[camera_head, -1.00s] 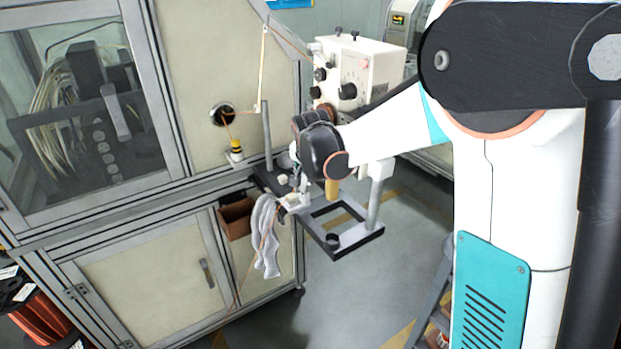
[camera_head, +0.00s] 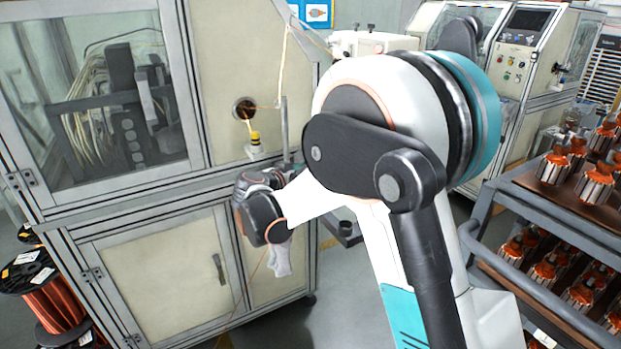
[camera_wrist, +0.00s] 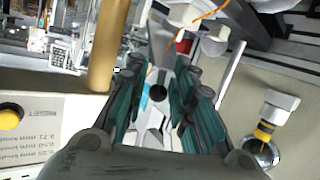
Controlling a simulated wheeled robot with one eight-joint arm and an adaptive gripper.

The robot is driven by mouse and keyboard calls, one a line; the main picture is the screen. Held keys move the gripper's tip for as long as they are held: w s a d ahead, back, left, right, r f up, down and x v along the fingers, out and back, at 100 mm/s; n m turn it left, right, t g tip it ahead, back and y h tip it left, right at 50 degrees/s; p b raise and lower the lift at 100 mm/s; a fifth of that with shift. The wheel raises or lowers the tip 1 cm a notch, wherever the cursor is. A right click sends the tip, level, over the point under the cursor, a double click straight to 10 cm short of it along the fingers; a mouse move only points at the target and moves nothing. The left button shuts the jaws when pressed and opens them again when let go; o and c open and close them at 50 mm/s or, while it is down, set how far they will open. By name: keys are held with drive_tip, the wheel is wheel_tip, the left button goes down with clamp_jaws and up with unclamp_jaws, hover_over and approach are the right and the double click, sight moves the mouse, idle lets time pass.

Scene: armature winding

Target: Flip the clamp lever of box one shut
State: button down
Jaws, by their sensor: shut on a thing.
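My gripper (camera_wrist: 160,105) has its two teal-padded fingers on either side of a narrow pale piece with a dark round end (camera_wrist: 157,91), and is shut on it. This looks like the clamp lever, though its pivot and its angle cannot be made out. In the head view my wrist hides the fingers and the clamp, in front of the machine's front ledge. Which part is box one cannot be told clearly.
A tan round handle (camera_wrist: 105,45) stands close left of the fingers in the wrist view, above a cream control box (camera_wrist: 40,125) with a yellow button. A yellow-banded guide (camera_head: 254,143) is on the cabinet. A rack of armatures (camera_head: 535,215) stands at the right.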

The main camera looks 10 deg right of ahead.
drive_tip(key=shift+a+f+n+t+h+b, duration=0.85)
drive_tip(key=shift+f+t+h+b, duration=0.2)
drive_tip(key=shift+b, duration=0.75)
drive_tip(key=shift+a+r, duration=0.1)
drive_tip(key=c, duration=1.6)
unclamp_jaws()
drive_tip(key=shift+o, duration=0.6)
drive_tip(key=shift+w, duration=0.1)
drive_tip(key=shift+h, duration=0.25)
drive_tip(key=v, duration=1.2)
